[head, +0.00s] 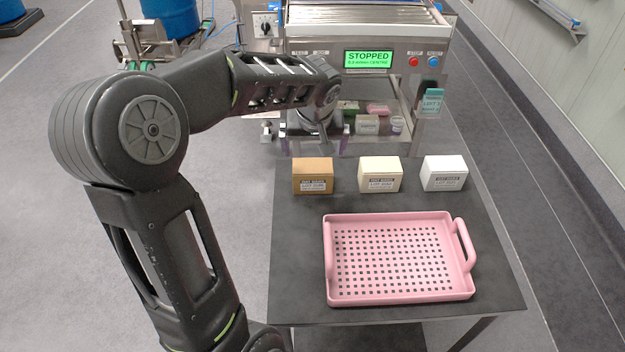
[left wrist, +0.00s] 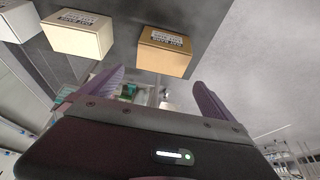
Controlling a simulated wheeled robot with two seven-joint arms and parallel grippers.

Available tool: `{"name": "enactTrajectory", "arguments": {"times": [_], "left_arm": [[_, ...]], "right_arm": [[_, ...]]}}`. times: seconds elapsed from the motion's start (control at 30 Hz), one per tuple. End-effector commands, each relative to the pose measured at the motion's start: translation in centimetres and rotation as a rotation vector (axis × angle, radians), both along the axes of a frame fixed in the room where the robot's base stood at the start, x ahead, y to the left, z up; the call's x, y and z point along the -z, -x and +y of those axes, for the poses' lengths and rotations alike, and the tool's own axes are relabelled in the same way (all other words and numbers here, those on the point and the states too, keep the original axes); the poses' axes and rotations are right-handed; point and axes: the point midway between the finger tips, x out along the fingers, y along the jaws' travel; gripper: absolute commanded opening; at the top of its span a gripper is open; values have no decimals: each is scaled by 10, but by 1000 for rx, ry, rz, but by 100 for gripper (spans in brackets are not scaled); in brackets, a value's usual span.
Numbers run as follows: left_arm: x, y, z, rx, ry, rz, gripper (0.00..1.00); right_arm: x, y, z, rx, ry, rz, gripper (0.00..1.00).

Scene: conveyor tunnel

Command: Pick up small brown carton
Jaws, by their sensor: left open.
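The small brown carton (head: 312,176) stands upright at the left of a row of cartons on the dark table (head: 300,245), with a label on its front. It also shows in the left wrist view (left wrist: 164,52), beyond the gap between the fingers. My left gripper (head: 306,143) is just behind the carton in the head view, at the machine's opening, partly hidden by its own wrist. In the left wrist view its two purple fingers (left wrist: 156,80) are apart with nothing held between them. My right gripper is in neither view.
A cream carton (head: 379,175) and a white carton (head: 443,173) stand to the right of the brown one. A pink tray (head: 400,297), empty, lies in front. Behind is the conveyor machine (head: 310,60), its screen reading STOPPED, with several small items inside.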

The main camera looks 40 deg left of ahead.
Motion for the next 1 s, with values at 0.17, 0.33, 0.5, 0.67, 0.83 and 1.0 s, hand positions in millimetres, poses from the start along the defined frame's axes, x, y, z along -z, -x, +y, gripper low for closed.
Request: {"name": "enactTrajectory", "arguments": {"times": [0.17, 0.33, 0.5, 0.67, 0.83, 1.0], "left_arm": [[28, 0, 0, 0, 0, 0, 100], [38, 0, 0, 0, 0, 0, 100], [37, 0, 0, 0, 0, 0, 100], [37, 0, 0, 0, 0, 0, 100], [48, -3, 4, -1, 1, 3, 100], [61, -7, 7, 0, 1, 1, 100]], "right_arm": [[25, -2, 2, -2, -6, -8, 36], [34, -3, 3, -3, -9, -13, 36], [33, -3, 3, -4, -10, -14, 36], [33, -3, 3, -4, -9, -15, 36], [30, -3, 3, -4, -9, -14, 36], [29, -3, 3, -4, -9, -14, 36]]}}
